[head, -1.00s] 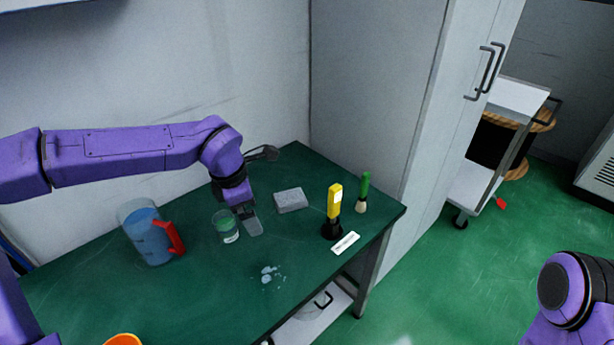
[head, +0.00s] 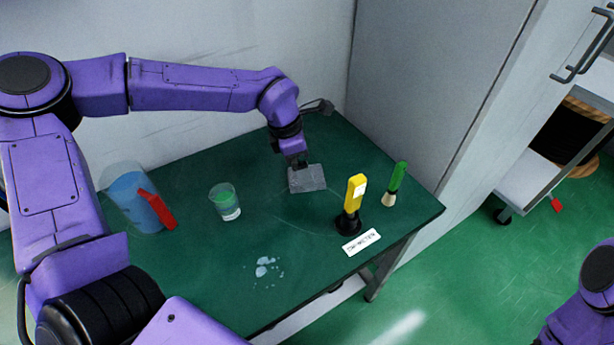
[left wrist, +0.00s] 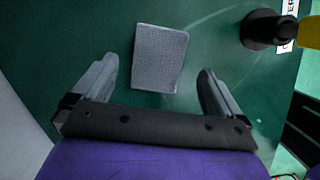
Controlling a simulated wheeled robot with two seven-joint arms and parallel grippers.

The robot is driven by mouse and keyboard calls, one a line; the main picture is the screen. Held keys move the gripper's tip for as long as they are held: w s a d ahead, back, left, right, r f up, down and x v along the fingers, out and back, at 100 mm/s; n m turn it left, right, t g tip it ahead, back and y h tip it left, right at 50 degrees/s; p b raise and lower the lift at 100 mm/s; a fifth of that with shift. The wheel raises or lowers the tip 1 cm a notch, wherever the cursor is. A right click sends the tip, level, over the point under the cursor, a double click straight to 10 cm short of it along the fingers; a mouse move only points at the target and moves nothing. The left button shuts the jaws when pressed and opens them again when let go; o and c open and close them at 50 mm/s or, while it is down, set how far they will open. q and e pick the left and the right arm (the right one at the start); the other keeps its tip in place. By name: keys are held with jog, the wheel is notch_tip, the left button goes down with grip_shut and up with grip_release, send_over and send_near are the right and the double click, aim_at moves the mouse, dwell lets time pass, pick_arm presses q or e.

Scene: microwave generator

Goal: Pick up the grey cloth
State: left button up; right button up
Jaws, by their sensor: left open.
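The grey cloth (head: 307,179) is a flat, folded rectangular piece lying on the green table. It also shows in the left wrist view (left wrist: 160,58), ahead of my left gripper and between the lines of its two fingers. My left gripper (head: 297,163) hangs over the cloth's far edge in the head view. Its fingers (left wrist: 157,78) are spread apart with nothing between them in the left wrist view. I cannot tell the height between the fingertips and the cloth. My right gripper is out of view; only part of my right arm shows at the lower right.
The table (head: 200,285) also bears a blue pitcher (head: 130,195) with a red handle, a glass (head: 225,203), a yellow-handled tool (head: 354,195) in a black base, a green-handled brush (head: 395,183), a white label (head: 361,242) and a wet spill (head: 265,267). A grey cabinet (head: 450,90) stands at right.

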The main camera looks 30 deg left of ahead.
pick_arm(q)
jog(key=shift+a+x, duration=0.1)
jog(key=shift+x, duration=0.85)
jog(key=shift+a+x, duration=0.15)
jog(key=shift+x, duration=0.8)
jog(key=shift+s+f, duration=0.1)
jog(key=shift+f, duration=0.1)
jog(key=c, duration=1.1)
notch_tip(320, 180, up, 10)
jog(key=shift+r, duration=0.2)
jog(key=shift+o, duration=1.2)
jog(key=shift+c, duration=0.5)
